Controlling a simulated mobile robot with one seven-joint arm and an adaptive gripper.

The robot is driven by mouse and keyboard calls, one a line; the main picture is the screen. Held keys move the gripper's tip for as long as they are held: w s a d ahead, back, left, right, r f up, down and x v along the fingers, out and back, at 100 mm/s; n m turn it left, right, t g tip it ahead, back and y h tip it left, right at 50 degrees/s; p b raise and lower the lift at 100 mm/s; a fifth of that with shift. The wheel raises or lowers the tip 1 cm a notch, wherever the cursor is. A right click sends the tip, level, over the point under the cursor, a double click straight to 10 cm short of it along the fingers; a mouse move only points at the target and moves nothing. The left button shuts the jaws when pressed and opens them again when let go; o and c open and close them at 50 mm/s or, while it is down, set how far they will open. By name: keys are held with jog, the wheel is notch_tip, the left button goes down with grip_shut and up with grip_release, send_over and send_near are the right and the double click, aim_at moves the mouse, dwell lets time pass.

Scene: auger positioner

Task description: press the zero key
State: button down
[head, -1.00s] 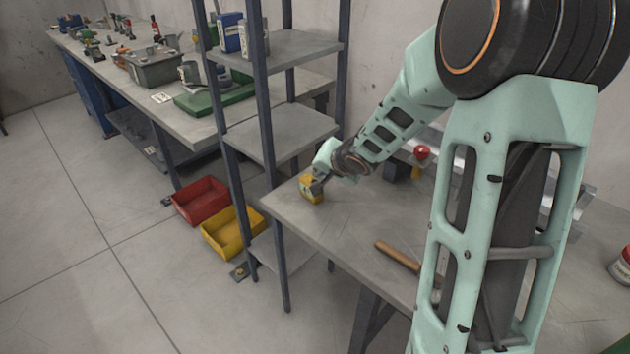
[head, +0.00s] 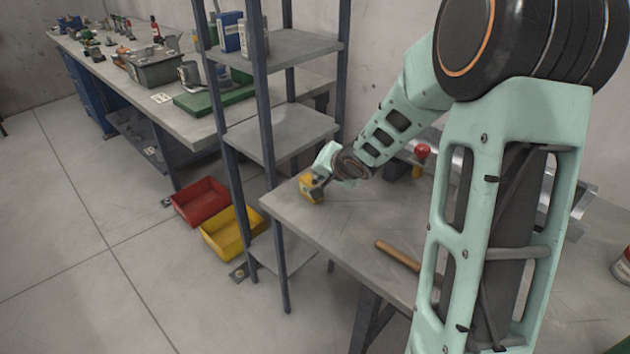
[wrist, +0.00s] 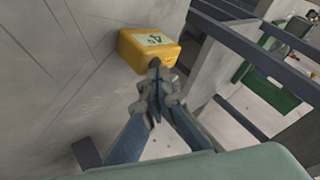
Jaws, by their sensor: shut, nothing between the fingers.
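A small yellow box (head: 308,195) stands near the far left corner of the grey table. In the wrist view the yellow box (wrist: 135,52) has a pale greenish panel with dark marks on its top. My gripper (head: 317,185) is at the box, and its closed fingers point toward it. In the wrist view my gripper (wrist: 155,70) overlaps the near edge of the box. A dark round spot shows at the fingertips; I cannot tell whether it is a key or part of a finger. I cannot tell whether the fingers touch the box. No zero key can be made out.
The grey table (head: 330,225) carries a wooden-handled tool (head: 397,254) and a red knob (head: 422,151) behind my arm. A metal shelf rack (head: 280,135) stands close to the table's left end.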

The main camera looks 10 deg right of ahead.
jog(key=shift+s+f, duration=0.2)
jog(key=shift+f, duration=0.35)
dwell(0.4)
jog(key=shift+r, duration=0.15)
jog(key=shift+w+a+r+p, duration=0.1)
jog(key=shift+w+r+p, duration=0.05)
jog(key=shift+r+p, duration=0.65)
jog(key=shift+r, duration=0.2)
notch_tip(320, 180, up, 6)
jog(key=p, duration=0.7)
jog(key=shift+f, duration=0.15)
